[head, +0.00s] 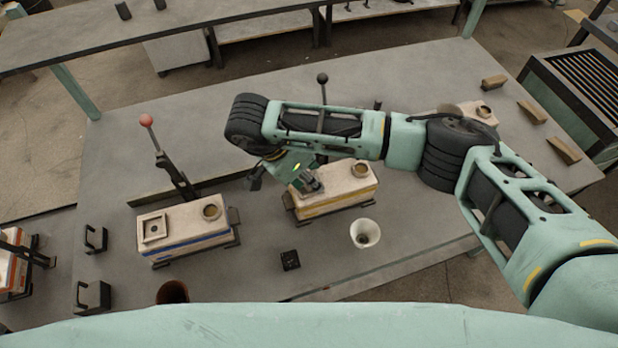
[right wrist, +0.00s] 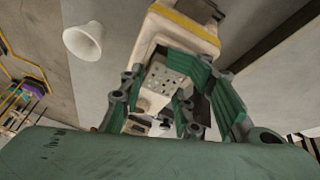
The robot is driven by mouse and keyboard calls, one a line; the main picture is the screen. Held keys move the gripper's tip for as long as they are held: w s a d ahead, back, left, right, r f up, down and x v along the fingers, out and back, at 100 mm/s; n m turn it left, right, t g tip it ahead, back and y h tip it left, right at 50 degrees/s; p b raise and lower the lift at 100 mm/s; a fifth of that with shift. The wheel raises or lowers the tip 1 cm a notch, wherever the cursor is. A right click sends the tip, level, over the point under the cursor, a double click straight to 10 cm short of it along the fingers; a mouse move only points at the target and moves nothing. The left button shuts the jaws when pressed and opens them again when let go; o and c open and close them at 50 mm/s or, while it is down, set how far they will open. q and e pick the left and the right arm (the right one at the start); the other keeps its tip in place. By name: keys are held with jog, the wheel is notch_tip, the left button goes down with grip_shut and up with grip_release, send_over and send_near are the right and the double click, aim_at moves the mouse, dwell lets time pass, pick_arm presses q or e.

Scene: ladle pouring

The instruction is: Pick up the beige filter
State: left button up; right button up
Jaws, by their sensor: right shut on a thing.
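The beige filter (right wrist: 164,84), a small block with dark holes, shows between my right gripper's fingers (right wrist: 170,98) in the right wrist view. The gripper is shut on it. In the head view my right gripper (head: 308,182) is over the left end of the middle beige box (head: 345,190) with a yellow stripe; the filter itself cannot be made out there. The box also shows in the right wrist view (right wrist: 185,28). Whether the filter touches the box is unclear. My left gripper is not in view.
A reddish-brown cup (head: 172,292) is at the front.

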jog(key=r+b, duration=0.1)
jog(key=r, duration=0.1)
jog(key=r+b, duration=0.1)
jog(key=r, duration=0.1)
jog(key=shift+w+d+b, duration=0.25)
jog(key=shift+d+b, duration=0.1)
jog(key=w+d+r+b, duration=0.3)
jog(key=d+r, duration=0.4)
jog(key=d, duration=0.3)
jog(key=shift+w+b, duration=0.3)
jog(key=shift+b, duration=0.15)
jog(key=shift+d+f, duration=0.1)
